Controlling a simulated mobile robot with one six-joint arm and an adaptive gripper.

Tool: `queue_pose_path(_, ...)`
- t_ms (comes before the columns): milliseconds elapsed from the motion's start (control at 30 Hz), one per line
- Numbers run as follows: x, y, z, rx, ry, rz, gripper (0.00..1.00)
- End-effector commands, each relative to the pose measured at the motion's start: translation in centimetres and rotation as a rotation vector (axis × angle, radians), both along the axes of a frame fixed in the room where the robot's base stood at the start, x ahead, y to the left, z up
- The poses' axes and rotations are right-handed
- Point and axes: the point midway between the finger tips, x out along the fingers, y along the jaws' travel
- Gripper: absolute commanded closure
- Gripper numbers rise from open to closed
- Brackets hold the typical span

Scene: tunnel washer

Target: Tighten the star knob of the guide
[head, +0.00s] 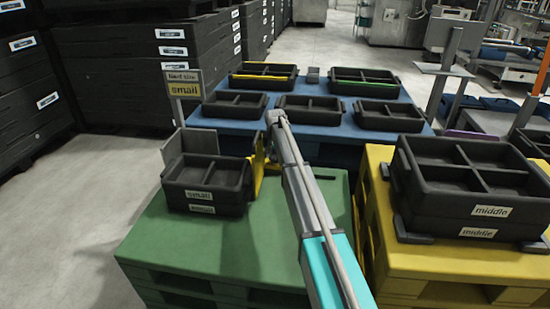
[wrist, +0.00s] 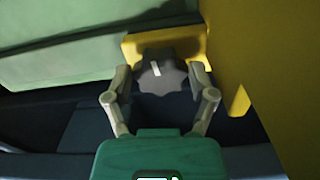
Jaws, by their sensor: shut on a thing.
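The star knob (wrist: 162,72) is black with a lobed rim and a white mark on its face, in the upper middle of the wrist view. It sits against the yellow guide (wrist: 190,45), which also shows in the head view (head: 258,165) beside the stacked small trays. My gripper (wrist: 162,80) has one finger on each side of the knob and is shut on it. In the head view my arm hides the gripper and the knob.
Black trays marked small (head: 207,190) stand left of the guide on a green pallet (head: 180,245). Trays marked middle (head: 480,195) stand on a yellow pallet (head: 425,262) at right. A blue pallet (head: 240,128) with several trays lies behind.

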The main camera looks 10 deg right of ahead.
Motion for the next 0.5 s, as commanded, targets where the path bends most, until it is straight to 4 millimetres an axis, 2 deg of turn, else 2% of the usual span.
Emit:
queue_pose_path(167,0.26,0.02,0.01,0.000,-0.004,0.001,0.75)
queue_pose_path(200,0.26,0.02,0.01,0.000,-0.004,0.001,0.26)
queue_pose_path(333,0.22,0.00,0.01,0.000,-0.004,0.002,0.02)
queue_pose_path(500,0.14,0.05,0.01,0.001,-0.003,0.002,0.00)
